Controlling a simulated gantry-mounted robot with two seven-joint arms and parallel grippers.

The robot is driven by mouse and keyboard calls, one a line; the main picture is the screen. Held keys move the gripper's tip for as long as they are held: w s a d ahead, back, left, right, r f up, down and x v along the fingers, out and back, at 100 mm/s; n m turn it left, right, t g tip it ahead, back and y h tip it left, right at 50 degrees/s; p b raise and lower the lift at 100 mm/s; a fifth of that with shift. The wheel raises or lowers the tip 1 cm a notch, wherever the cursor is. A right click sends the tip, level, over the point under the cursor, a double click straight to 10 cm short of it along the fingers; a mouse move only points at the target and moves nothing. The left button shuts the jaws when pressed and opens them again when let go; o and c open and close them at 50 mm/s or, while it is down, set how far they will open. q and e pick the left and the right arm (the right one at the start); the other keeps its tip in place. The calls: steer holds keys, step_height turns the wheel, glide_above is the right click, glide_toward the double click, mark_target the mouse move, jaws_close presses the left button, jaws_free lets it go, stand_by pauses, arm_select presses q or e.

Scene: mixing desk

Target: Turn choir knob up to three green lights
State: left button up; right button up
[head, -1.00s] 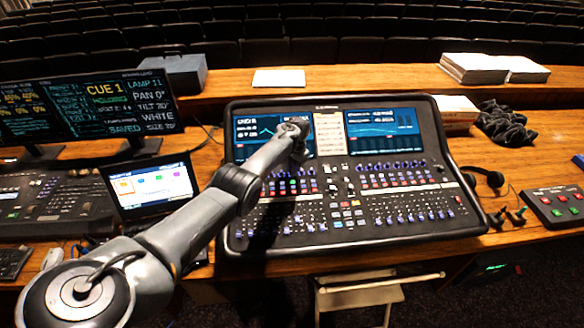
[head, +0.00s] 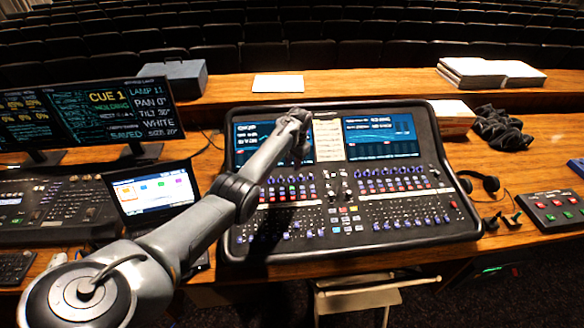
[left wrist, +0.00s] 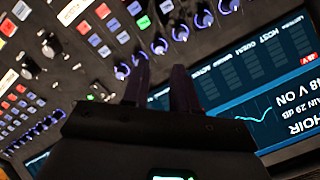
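The mixing console (head: 447,190) lies in the middle of the head view, with two blue screens above rows of blue knobs and coloured buttons. My left arm reaches over its left screen (head: 250,150); its fingertips are hard to make out there. In the left wrist view, my left gripper (left wrist: 160,76) has its two dark fingers apart with a gap between them. A row of blue knobs lies at the tips; one knob (left wrist: 160,46) shows just beyond the gap. The screen (left wrist: 262,105) reads CHOIR upside down. Which knob is choir's, and its lights, I cannot tell. My right gripper is out of view.
A laptop (head: 152,192) and a lighting desk (head: 55,207) with monitors stand left. Headphones (head: 487,183), black cloth (head: 502,128) and a button box (head: 553,211) lie right. Papers (head: 278,83) and a blue-grey box (head: 180,78) sit on the back ledge.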

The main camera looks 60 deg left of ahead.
arm_select(q)
steer(key=shift+w+d+r, duration=0.1)
steer(key=shift+d+r, duration=0.1)
steer(key=shift+r, duration=1.8)
